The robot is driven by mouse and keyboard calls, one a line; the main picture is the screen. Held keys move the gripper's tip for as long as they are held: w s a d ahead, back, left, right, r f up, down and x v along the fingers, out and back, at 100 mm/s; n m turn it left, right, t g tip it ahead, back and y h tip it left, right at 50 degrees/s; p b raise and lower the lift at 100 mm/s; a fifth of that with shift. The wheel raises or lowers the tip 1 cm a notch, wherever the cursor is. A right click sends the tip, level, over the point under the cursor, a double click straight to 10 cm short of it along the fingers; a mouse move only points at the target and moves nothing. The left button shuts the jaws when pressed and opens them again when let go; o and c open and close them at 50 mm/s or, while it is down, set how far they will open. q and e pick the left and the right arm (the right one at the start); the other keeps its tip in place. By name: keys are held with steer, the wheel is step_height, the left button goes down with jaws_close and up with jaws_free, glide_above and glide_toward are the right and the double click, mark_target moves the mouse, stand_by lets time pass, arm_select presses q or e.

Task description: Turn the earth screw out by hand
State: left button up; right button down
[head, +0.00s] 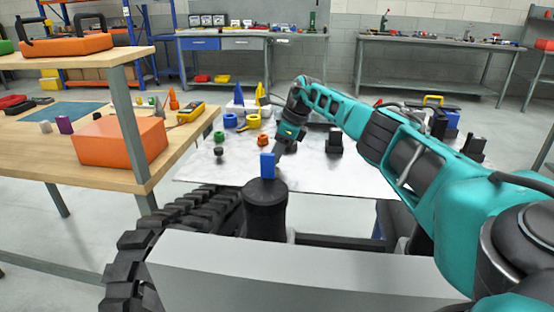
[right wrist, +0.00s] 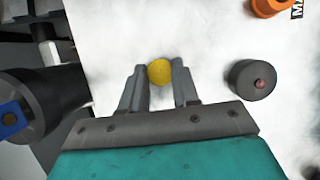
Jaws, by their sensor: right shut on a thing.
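In the right wrist view a round yellow head (right wrist: 160,72), which I take to be the earth screw, sits between the fingertips of my right gripper (right wrist: 160,75). The gripper is shut on it, one grey finger on each side. What lies under the head is hidden. In the head view my right gripper (head: 279,153) points down over the pale work surface, just behind a blue block (head: 267,166); the yellow head cannot be made out there. My left gripper is not in view.
A black post (head: 265,212) carries the blue block close to my right gripper. A dark cylinder (right wrist: 250,80) with a reddish centre stands to the right in the wrist view. A track (head: 180,235) and a wooden table (head: 70,152) with an orange box (head: 120,141) lie left.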

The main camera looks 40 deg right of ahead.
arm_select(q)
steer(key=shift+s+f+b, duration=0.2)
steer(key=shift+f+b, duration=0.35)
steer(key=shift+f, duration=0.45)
arm_select(e)
steer(key=shift+n, duration=0.7)
steer(key=shift+f+g, duration=0.1)
steer(key=shift+g, duration=0.2)
steer(key=c, duration=0.8)
jaws_free()
arm_select(q)
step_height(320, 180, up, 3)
steer(key=p, duration=0.3)
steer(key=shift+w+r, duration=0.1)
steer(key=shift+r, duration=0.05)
arm_select(e)
steer(key=v, duration=1.3)
steer(key=shift+s+d, duration=0.1)
steer(key=shift+d, duration=0.1)
steer(key=shift+f, duration=0.1)
